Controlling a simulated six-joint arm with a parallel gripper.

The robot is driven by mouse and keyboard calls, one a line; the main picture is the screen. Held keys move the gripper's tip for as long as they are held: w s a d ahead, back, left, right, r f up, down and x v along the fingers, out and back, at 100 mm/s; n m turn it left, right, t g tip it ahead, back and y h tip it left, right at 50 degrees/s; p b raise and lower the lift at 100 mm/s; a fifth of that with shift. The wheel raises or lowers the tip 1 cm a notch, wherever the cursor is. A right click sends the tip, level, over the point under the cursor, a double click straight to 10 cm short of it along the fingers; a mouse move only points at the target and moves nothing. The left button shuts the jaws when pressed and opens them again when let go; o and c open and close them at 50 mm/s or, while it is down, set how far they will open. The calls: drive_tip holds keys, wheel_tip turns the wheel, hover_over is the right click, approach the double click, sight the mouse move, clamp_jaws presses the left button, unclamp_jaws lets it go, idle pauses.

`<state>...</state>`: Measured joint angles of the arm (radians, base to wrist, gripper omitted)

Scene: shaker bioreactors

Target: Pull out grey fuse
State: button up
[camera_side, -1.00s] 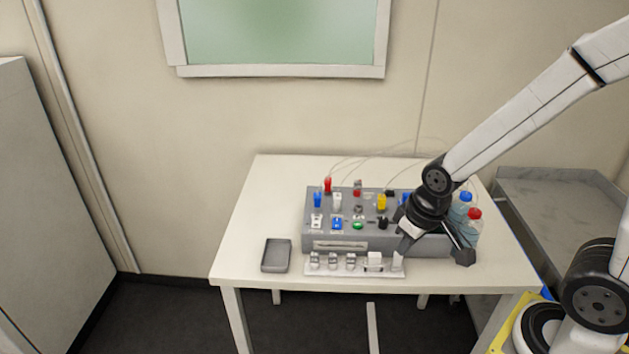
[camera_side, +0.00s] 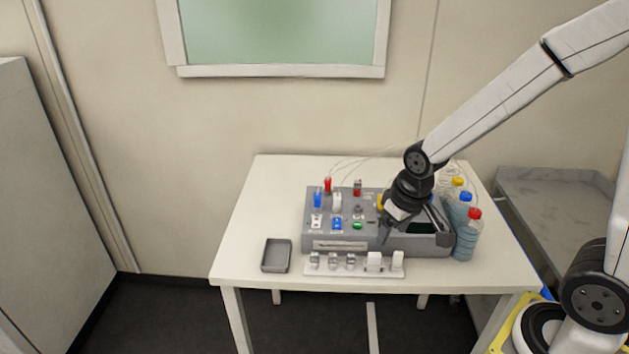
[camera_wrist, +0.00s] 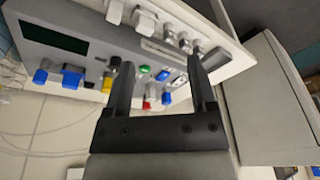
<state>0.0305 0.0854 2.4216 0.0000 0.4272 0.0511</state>
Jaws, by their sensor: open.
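A white fuse strip (camera_side: 340,272) lies along the front of the grey control box (camera_side: 345,235). It carries small grey fuses (camera_side: 332,260) at its left and two white blocks (camera_side: 374,260) at its right. The grey fuses also show at the upper right in the wrist view (camera_wrist: 185,44). My gripper (camera_side: 417,236) is over the right part of the box, behind and to the right of the grey fuses. In the wrist view my gripper (camera_wrist: 158,64) has its two dark fingers spread apart with nothing held. Part of the box's right side is hidden by it.
A small grey tray (camera_side: 276,256) lies left of the box. Capped bottles (camera_side: 467,235) stand close to the gripper's right. Coloured plugs and switches, such as a blue plug (camera_side: 318,200), stick up from the box. The table's left side is clear.

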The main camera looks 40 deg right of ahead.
drive_tip(key=w+d+r+m+g, duration=0.1)
drive_tip(key=w+d+m, duration=0.45)
drive_tip(key=w, duration=0.85)
drive_tip(key=m+g, duration=0.1)
drive_tip(key=m, duration=0.2)
hover_over(358, 181)
drive_tip(key=shift+a+f+n, duration=0.1)
drive_tip(key=shift+f+n, duration=0.15)
drive_tip(key=shift+f, duration=0.1)
drive_tip(key=shift+f, duration=0.15)
drive_tip(key=shift+s+f, duration=0.1)
drive_tip(key=shift+f, duration=3.7)
clamp_jaws()
drive_tip(key=shift+r, duration=0.45)
